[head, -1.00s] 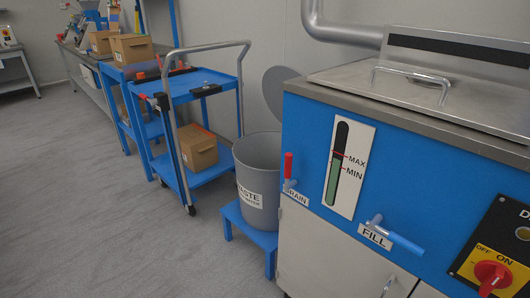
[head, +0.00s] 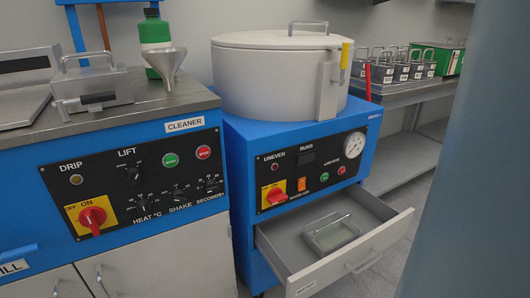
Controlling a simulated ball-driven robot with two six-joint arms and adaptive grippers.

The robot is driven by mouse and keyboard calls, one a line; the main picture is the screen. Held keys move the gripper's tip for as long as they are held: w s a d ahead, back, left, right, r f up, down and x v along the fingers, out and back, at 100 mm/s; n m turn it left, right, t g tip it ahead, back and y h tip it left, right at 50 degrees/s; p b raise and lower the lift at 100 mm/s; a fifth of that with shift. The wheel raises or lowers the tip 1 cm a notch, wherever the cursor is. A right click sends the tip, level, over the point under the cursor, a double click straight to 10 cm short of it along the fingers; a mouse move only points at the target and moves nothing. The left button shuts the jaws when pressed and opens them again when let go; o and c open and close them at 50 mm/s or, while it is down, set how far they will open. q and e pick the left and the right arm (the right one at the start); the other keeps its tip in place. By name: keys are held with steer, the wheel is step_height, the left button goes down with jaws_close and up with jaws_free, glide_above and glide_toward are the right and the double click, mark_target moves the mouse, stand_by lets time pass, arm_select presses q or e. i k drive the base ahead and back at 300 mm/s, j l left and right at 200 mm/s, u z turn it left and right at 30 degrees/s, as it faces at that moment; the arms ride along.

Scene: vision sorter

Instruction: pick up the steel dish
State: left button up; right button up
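A small rectangular steel dish (head: 333,232) sits inside the open drawer (head: 283,262) of the blue machine, at the lower middle right of the head view. It has a thin wire handle over it and a pale greenish bottom. I take it for the steel dish, though other steel containers are also in view. Neither of my grippers is in view, and nothing touches the dish.
Several steel baskets (head: 383,72) stand on the right bench. A blue-grey shape blocks the right edge.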

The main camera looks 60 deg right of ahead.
mark_target(326, 235)
steer(key=k+l+z, duration=0.15)
steer(key=z, duration=0.3)
steer(key=k+l+z, duration=0.2)
steer(key=z, duration=0.25)
steer(key=k+l+z, duration=0.15)
steer(key=l+z, duration=0.15)
steer(key=z, duration=0.2)
